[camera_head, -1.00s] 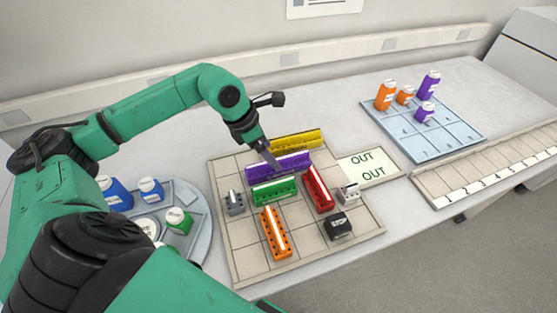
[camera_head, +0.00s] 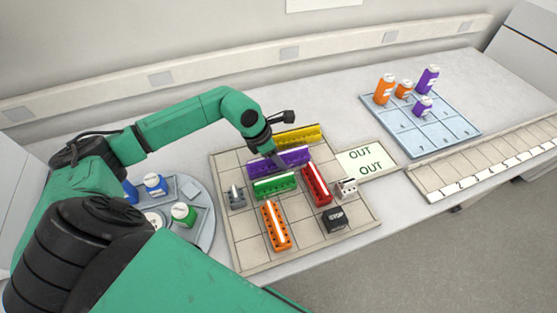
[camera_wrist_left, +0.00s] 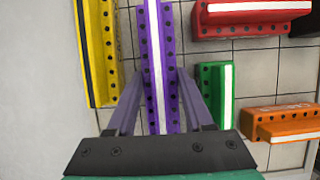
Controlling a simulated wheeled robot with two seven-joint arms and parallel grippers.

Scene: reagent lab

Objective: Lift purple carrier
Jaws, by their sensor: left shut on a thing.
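The purple carrier (camera_head: 265,166) is a long block with a white stripe on top. It sits on the gridded board (camera_head: 236,246), between the yellow carrier and the green carrier. My left gripper (camera_head: 278,160) is at the purple carrier from above. In the left wrist view its two fingers (camera_wrist_left: 155,100) stand on either side of the purple carrier (camera_wrist_left: 157,50), closed on its sides. Whether the carrier is clear of the board cannot be told. My right gripper is not in view.
The yellow carrier (camera_head: 305,134) and green carrier (camera_head: 274,186) lie close on either side. A red carrier (camera_head: 317,183), an orange carrier (camera_head: 275,227) and a black STOP block (camera_head: 335,219) share the board. A round tray (camera_head: 203,232) with bottles stands left; a blue rack (camera_head: 460,142) stands right.

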